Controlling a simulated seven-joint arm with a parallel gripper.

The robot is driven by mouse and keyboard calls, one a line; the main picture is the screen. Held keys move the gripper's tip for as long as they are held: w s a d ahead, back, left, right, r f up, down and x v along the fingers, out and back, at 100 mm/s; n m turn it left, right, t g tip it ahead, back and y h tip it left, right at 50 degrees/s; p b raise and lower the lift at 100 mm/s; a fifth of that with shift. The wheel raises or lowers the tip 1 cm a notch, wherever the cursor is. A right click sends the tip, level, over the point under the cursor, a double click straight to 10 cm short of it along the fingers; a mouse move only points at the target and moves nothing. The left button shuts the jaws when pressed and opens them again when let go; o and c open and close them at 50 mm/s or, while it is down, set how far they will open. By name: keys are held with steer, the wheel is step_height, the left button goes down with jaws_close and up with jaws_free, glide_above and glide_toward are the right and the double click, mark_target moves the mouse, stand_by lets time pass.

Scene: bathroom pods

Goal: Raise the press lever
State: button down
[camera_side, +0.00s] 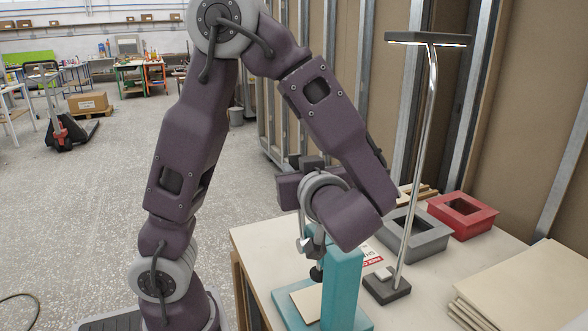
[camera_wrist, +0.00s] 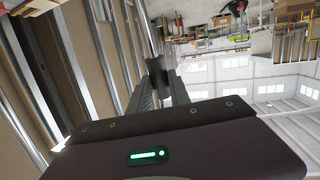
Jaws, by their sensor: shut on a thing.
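The teal press (camera_side: 342,292) stands on the table with a black plunger (camera_side: 317,272) above a pale board on its base. A short grey metal part (camera_side: 304,240), apparently the lever's pivot, shows beside its head. My wrist hides most of the lever in the side view. In the wrist view my gripper (camera_wrist: 160,78) is shut on the dark grip (camera_wrist: 155,65) of the lever; a thin grey rod (camera_wrist: 149,33) runs from it. The fingertips are hidden in the side view, so the exact contact cannot be seen there.
A lamp (camera_side: 429,39) on a bent chrome pole stands right of the press, close to my wrist. A grey frame-shaped block (camera_side: 432,237) and a red one (camera_side: 475,212) lie behind it. Pale boards (camera_side: 530,290) are stacked at the right. Wall panels rise behind the table.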

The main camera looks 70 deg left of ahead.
steer(key=shift+d+f, duration=0.2)
steer(key=shift+d, duration=0.1)
steer(key=c, duration=1.2)
jaws_free()
steer(key=shift+r, duration=0.1)
steer(key=v, duration=0.7)
steer(key=shift+d, duration=0.1)
